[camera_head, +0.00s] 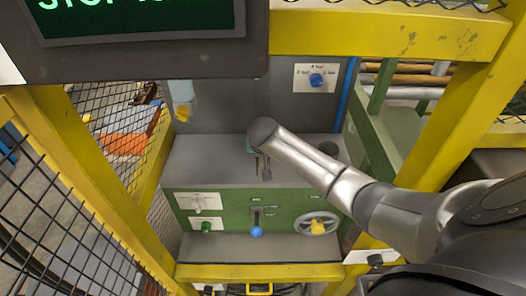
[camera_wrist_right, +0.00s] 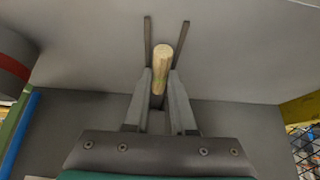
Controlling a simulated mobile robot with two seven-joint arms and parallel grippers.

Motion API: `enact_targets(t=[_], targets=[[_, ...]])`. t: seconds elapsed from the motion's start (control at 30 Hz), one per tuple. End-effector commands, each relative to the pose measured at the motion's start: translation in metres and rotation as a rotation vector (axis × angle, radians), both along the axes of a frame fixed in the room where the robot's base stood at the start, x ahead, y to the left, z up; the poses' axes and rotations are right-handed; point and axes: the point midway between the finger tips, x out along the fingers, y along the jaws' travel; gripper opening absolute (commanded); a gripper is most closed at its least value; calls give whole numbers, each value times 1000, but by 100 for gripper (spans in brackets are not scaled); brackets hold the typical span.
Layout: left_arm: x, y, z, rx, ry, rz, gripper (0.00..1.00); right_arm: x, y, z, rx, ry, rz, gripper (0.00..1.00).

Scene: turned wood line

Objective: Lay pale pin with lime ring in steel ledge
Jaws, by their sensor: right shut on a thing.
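My right gripper (camera_head: 262,166) reaches in from the right over the grey steel ledge (camera_head: 205,162) above the green panel. In the right wrist view the same gripper (camera_wrist_right: 165,45) is shut on a pale wooden pin (camera_wrist_right: 162,62). The pin's round end faces the camera, and a faint green band shows near its lower part. A grey flat surface fills the background beyond the fingers. I cannot tell whether the pin touches it. In the head view the pin is not clearly visible behind my wrist. My left gripper is not in view.
The green panel has a blue-knobbed lever (camera_head: 256,231) and a handwheel (camera_head: 317,225). Yellow posts and wire mesh frame both sides. A dark sign (camera_head: 140,30) hangs upper left. The ledge's left part is clear.

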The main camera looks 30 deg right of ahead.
Motion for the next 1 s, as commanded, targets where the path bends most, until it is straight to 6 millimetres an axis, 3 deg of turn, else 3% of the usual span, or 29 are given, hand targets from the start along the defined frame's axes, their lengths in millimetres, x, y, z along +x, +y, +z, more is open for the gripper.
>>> enact_targets(t=[0.17,0.2,0.47,1.0], targets=[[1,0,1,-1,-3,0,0,0,0,0,0,0,0,0],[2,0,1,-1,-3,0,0,0,0,0,0,0,0,28],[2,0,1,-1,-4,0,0,0,0,0,0,0,0,57],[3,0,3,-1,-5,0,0,0,0,2,0,0,0,58]])
